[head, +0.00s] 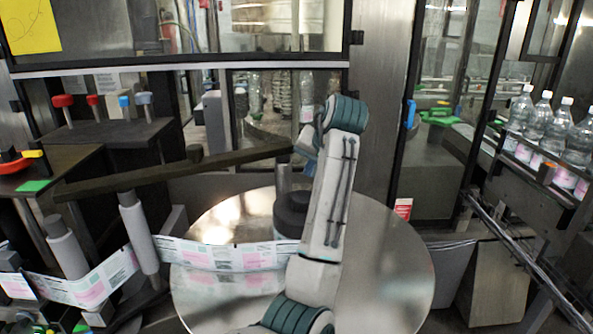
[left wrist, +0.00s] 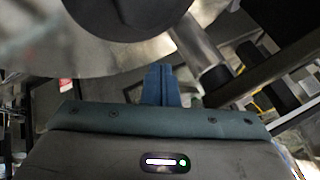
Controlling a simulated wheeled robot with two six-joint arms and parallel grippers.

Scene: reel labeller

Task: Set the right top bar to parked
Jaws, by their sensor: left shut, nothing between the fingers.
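A long dark top bar (head: 165,175) runs above the rollers in the head view, from the left up to the right. My right gripper is not in view.
A shiny reel disc (head: 390,265) with a dark hub (head: 291,208) lies below my left arm. A label strip (head: 215,254) runs from it past a grey roller (head: 139,235). Red and blue knobs (head: 143,99) stand at left. Bottles (head: 540,120) line the right conveyor.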

